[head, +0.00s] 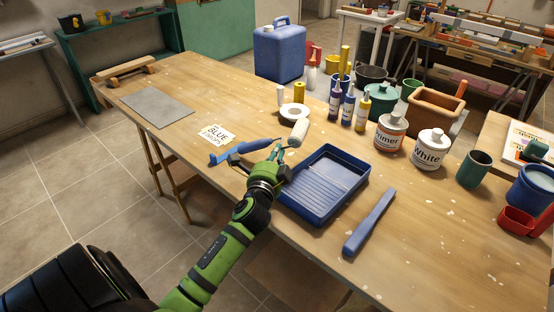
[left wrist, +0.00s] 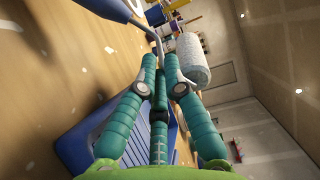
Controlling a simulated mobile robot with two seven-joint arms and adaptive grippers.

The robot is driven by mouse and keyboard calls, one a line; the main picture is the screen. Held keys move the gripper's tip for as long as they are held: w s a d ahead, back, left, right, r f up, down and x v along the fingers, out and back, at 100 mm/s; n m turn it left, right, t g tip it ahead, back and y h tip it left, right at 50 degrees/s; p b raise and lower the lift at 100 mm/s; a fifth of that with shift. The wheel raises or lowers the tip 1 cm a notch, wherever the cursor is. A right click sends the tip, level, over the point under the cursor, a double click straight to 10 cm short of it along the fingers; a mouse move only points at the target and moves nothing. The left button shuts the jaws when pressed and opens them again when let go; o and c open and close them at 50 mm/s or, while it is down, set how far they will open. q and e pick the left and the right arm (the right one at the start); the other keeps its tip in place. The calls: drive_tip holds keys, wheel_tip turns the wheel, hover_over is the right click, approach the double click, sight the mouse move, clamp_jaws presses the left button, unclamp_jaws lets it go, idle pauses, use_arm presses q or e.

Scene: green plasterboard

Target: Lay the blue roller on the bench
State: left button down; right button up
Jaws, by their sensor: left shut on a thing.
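The blue roller has a blue handle (head: 235,152), a thin wire frame and a white sleeve (head: 298,133). Its handle points left over the bench (head: 185,118), and the sleeve is on the right, just behind the blue paint tray (head: 325,187). My left gripper (head: 277,158) is shut on the roller's frame, near the tray's back left corner. In the left wrist view, the teal fingers (left wrist: 160,85) close around the wire, with the handle (left wrist: 105,8) at top left and the sleeve (left wrist: 188,61) at right. I cannot tell whether the roller touches the bench. My right gripper is not in view.
A card with "BLUE" on it (head: 216,134) lies left of the handle. A white tape roll (head: 294,111) lies behind the sleeve. A long blue tool (head: 368,222) lies right of the tray. Bottles and paint cans (head: 391,133) crowd the back right. The bench's left part has free room.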

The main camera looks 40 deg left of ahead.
use_arm(q)
wheel_tip(320, 180, down, 2)
drive_tip(key=c, duration=1.5)
unclamp_jaws()
drive_tip(key=shift+o, duration=0.7)
drive_tip(key=b+v, duration=0.2)
drive_tip(key=v, duration=1)
drive_tip(key=shift+f, duration=0.1)
